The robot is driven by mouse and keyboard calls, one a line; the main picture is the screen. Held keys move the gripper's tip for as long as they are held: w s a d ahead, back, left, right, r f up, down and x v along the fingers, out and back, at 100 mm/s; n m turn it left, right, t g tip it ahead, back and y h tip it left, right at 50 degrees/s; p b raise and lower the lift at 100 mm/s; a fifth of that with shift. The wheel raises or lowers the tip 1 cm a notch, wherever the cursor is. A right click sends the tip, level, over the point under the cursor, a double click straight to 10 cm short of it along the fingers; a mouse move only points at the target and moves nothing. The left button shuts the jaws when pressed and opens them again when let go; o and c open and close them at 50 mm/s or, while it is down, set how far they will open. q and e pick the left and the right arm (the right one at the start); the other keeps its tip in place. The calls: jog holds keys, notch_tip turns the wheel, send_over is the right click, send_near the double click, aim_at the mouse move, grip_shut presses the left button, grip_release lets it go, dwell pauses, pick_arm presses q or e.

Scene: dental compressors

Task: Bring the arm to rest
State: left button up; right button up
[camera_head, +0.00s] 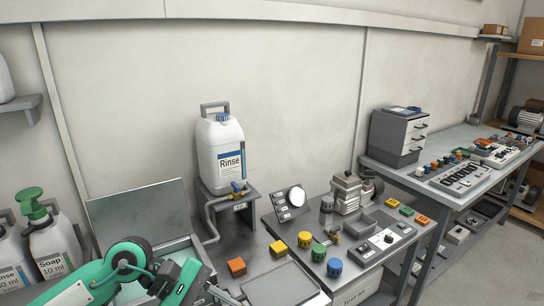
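My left arm (130,262), green with black joints, reaches in at the bottom left, in front of an open grey metal box. It bends at a joint and its green end part runs down to the bottom edge. A small grey piece shows just right of that end part, beside a grey tray. I cannot make out the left gripper's fingers or whether they hold anything. My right arm and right gripper are out of view.
A Rinse canister (220,150) stands on a grey stand (240,200). Orange, yellow, green and blue pieces lie by a control panel (385,240). A drawer unit (398,135) stands on the right-hand table.

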pick_arm(q)
jog(key=d+r+n+t+h, duration=0.55)
jog(key=r+n+h, duration=0.45)
jog(key=n, duration=0.3)
jog(key=w+a+f+n+t+y, duration=0.25)
jog(key=a+n+t+y, duration=0.4)
jog(key=n, duration=0.75)
jog(key=w+a+f+n+t+y, duration=0.2)
jog(key=w+a+n+t+y, duration=0.15)
jog(key=n+t+y, duration=0.6)
jog(key=s+a+f+n+g+y, duration=0.1)
jog(key=a+f+n+g+y, duration=0.15)
jog(key=f+n, duration=0.4)
jog(key=s+a+f+n+g+y, duration=0.1)
jog(key=s+a+f+n+y, duration=0.1)
jog(key=a+f+n, duration=0.45)
jog(key=s+f+n+g, duration=1.2)
jog(key=s+f, duration=0.5)
jog(key=s, duration=0.5)
notch_tip(320, 180, down, 32)
jog(key=m+g, duration=0.1)
jog(key=g, duration=0.1)
jog(key=s+a+f+g, duration=0.1)
jog(key=s+a+f, duration=0.2)
jog(key=s+f, duration=1.5)
jog(key=shift+s+a+f+g, duration=0.2)
jog(key=shift+s+g, duration=0.1)
jog(key=shift+s, duration=0.2)
